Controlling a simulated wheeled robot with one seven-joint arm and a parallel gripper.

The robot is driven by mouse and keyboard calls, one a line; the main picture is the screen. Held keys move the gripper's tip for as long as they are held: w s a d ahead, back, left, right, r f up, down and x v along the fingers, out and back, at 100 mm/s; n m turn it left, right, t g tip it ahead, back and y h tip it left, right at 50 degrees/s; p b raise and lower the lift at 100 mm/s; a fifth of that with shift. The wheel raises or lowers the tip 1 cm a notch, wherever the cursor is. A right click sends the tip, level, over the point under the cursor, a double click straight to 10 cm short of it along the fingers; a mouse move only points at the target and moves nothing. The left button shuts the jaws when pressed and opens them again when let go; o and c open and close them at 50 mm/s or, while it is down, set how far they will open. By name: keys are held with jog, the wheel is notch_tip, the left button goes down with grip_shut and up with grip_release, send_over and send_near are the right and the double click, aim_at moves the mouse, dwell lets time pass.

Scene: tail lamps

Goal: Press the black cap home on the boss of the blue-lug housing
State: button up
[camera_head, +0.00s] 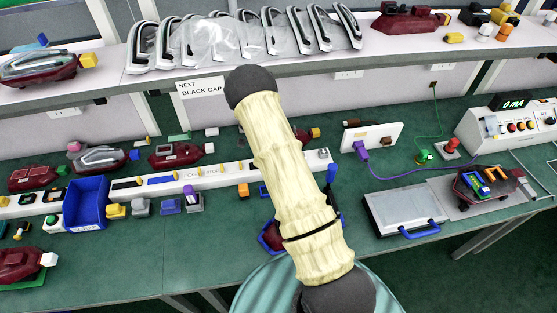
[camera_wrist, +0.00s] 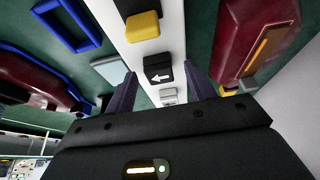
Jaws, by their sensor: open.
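In the wrist view my gripper (camera_wrist: 160,88) is open, with its two dark fingers pointing toward a white rail. A black cap (camera_wrist: 158,70) with a white arrow sits on the rail, between or just beyond the fingertips; I cannot tell whether they touch it. A dark red housing (camera_wrist: 35,68) with a blue part lies at the left of that view. In the head view my arm hides my gripper. A housing with a blue lug (camera_head: 134,154) shows at the left, and a dark red housing (camera_head: 270,236) is partly hidden behind my arm. I cannot tell which is the task's.
A yellow cap (camera_wrist: 143,26) and a grey one (camera_wrist: 168,96) neighbour the black cap. Another dark red housing (camera_wrist: 248,38) lies right of the rail. In the head view a blue bin (camera_head: 86,203) stands left, and a grey case (camera_head: 403,207) right. A sign (camera_head: 202,88) mentions BLACK CAP.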

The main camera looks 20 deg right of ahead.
jog(key=c, duration=1)
jog(key=shift+c, duration=0.2)
jog(key=shift+r, duration=0.1)
